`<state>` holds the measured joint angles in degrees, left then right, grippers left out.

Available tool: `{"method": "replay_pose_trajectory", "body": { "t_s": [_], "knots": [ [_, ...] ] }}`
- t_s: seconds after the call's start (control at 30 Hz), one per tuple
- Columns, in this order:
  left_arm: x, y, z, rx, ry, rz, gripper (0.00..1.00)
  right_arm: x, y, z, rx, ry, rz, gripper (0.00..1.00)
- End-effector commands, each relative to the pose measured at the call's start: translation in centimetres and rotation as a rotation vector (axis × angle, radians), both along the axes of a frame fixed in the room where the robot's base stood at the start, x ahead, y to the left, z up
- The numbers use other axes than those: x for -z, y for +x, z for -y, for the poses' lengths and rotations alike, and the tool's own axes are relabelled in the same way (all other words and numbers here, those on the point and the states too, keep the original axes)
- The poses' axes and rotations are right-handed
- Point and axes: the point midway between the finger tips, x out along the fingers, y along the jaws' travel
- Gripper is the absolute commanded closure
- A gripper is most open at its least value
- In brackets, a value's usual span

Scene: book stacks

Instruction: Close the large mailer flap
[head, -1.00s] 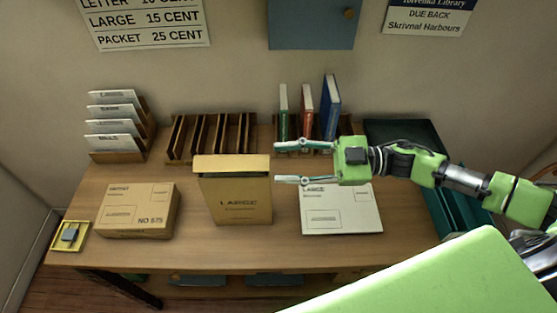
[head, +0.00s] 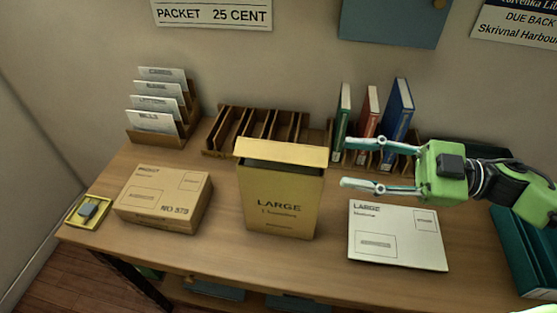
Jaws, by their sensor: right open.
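The large mailer (head: 281,205) is a tan upright box marked LARGE, standing mid-table near the front. Its flap (head: 282,152) is a pale yellow strip along the top back edge, standing open, with a dark opening below it. My right gripper (head: 352,164) comes in from the right, to the right of the mailer and apart from it. Its two fingers are spread and empty, pointing left toward the mailer's upper right side. My left gripper is not in view.
A packet box (head: 162,200) stands left of the mailer, and a flat white LARGE envelope (head: 395,235) lies right of it. Behind are a wooden slotted rack (head: 258,132), a letter sorter (head: 158,115) and upright books (head: 397,110). A yellow tray (head: 88,211) sits far left.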

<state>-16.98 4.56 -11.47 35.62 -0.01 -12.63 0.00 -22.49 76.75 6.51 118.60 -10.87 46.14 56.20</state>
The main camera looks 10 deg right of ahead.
Motion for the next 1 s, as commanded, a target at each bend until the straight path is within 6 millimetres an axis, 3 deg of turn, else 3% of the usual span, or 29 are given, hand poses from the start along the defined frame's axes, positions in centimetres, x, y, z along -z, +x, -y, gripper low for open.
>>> {"method": "replay_pose_trajectory", "body": {
  "t_s": [0.57, 1.0],
  "knots": [
    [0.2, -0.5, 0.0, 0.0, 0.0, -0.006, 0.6, -0.4, 1.3, -3.7, 0.002, 0.002, 0.006, 0.6],
    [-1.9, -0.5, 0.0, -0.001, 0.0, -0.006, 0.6, -0.7, 3.1, -9.4, 0.0, 0.004, 0.005, 0.6]
  ]
}}
